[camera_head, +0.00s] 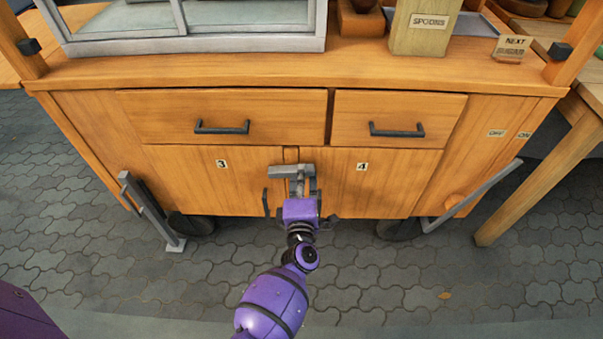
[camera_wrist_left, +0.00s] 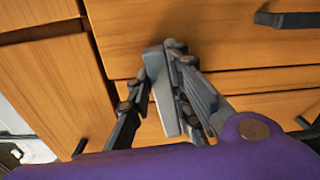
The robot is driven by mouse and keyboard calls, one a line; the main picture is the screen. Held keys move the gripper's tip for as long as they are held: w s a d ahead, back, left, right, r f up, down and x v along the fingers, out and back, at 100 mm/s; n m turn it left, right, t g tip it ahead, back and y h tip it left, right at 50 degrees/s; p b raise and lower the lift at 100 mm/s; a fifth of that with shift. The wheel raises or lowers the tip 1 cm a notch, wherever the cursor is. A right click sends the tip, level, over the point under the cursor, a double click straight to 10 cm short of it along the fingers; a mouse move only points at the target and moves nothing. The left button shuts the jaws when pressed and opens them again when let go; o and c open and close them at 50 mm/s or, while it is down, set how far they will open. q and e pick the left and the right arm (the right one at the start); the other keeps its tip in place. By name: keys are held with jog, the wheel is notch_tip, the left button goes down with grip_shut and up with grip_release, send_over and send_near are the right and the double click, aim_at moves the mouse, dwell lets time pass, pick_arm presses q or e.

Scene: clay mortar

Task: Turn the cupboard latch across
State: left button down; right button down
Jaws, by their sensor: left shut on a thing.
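The cupboard latch (camera_head: 280,171) is a short grey bar at the top of the seam between the doors marked 3 and 4. In the head view it lies roughly level across the seam. My left gripper (camera_head: 299,180) reaches up to it from below and is shut on it. In the left wrist view the latch (camera_wrist_left: 163,92) shows as a pale grey bar between the dark fingers (camera_wrist_left: 172,85). The fingers hide part of the latch and its pivot. My right gripper is in neither view.
Door 3 (camera_head: 200,185) and door 4 (camera_head: 385,185) look closed. A dark door handle (camera_head: 265,202) stands close to my left gripper. Two drawers with dark handles (camera_head: 222,128) (camera_head: 397,131) sit above. Grey metal bars (camera_head: 150,210) (camera_head: 475,195) flank the cupboard. Paved floor lies open in front.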

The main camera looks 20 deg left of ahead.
pick_arm(q)
jog(key=shift+f+m, duration=0.1)
jog(key=shift+m, duration=0.6)
jog(key=c, duration=1.6)
grip_release()
jog(key=shift+f, duration=0.1)
jog(key=v, duration=1.2)
